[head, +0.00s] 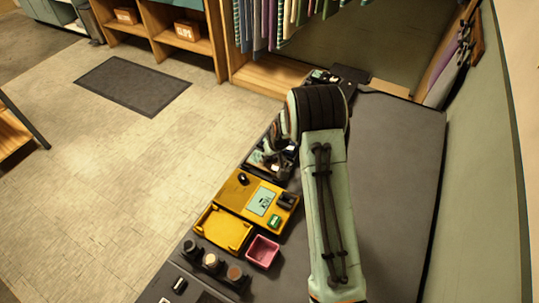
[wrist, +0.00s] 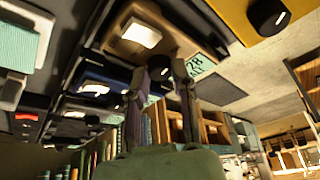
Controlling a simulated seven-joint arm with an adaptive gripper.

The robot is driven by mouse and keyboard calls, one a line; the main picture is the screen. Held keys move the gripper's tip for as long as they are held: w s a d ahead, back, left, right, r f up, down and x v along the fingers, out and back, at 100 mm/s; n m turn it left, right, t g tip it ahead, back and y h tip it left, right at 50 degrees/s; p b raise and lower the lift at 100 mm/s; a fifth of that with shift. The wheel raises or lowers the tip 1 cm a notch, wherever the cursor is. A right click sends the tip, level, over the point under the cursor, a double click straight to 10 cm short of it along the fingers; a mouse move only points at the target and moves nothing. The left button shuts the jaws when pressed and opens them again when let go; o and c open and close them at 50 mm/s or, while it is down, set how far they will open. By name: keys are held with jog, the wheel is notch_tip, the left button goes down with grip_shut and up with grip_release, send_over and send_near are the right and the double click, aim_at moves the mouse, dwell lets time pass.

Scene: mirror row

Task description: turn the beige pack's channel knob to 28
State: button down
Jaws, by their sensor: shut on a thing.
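The beige pack (wrist: 120,46) is at the top middle of the wrist view, with a pale block on its face. Its small display (wrist: 200,66) appears to read 28, partly cut by a finger. My gripper (wrist: 161,76) has its fingers on either side of the dark channel knob (wrist: 160,70) and is shut on it. The fingers hide part of the knob, so its pointer cannot be made out. In the head view, my gripper (head: 268,155) is over the row behind the yellow pack, and my arm hides much of that spot.
The yellow pack (head: 230,190) with a black knob stands closer in the row; it also shows in the wrist view (wrist: 230,15). Nearer are a yellow tray (head: 222,232), a pink bin (head: 262,251) and several dark round items. A dark blue pack (wrist: 110,84) adjoins the beige one.

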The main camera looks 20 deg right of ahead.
jog(key=shift+s+f, duration=0.1)
jog(key=c, duration=0.9)
grip_release()
jog(key=shift+r, duration=0.2)
jog(key=v, duration=1.1)
jog(key=shift+r, duration=0.35)
